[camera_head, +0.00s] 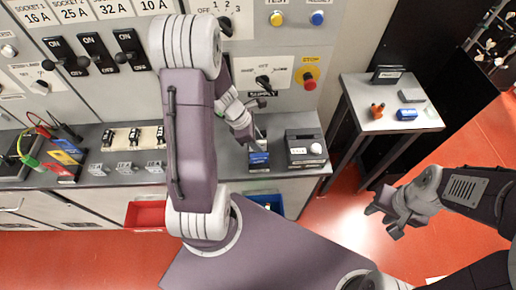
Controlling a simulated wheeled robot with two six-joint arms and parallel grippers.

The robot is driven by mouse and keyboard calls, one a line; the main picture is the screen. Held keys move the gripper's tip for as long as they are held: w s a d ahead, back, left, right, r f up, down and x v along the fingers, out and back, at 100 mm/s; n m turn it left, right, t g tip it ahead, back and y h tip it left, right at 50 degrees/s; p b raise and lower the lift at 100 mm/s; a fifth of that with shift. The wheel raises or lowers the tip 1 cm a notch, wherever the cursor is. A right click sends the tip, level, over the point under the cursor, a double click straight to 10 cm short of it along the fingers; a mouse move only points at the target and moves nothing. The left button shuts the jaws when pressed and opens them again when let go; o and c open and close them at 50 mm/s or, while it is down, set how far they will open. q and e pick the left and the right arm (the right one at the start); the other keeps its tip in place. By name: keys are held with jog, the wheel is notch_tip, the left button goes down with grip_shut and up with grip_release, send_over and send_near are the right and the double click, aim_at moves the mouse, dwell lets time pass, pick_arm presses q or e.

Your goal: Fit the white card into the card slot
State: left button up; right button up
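My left gripper (249,140) points down over the grey counter, in front of the panel. A small pale, thin piece (262,134), possibly the white card, shows beside its fingertips; I cannot tell whether it is held. Just below stands a small block with a blue front (259,159). I cannot tell which of these has the card slot. My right gripper (384,219) is open and empty above the red floor at the right.
A side table (384,91) at the right holds an orange item (377,110), a blue item (406,114) and a dark box. Switches and a red stop button (309,79) are on the panel. A red bin (146,214) sits below the counter.

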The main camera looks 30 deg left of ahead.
aim_at(263, 141)
pick_arm(q)
jog(key=shift+w+f, duration=0.15)
jog(key=shift+s, duration=0.2)
grip_shut()
jog(key=shift+w, duration=0.1)
jog(key=shift+r, duration=0.3)
notch_tip(263, 141, up, 4)
jog(key=shift+f+p, duration=0.1)
jog(key=shift+p, duration=0.9)
jog(key=d+r+p, duration=0.2)
jog(key=d+r, duration=0.4)
jog(key=d, duration=0.5)
jog(key=shift+w+d+r, duration=0.3)
jog(key=shift+d+r, duration=0.05)
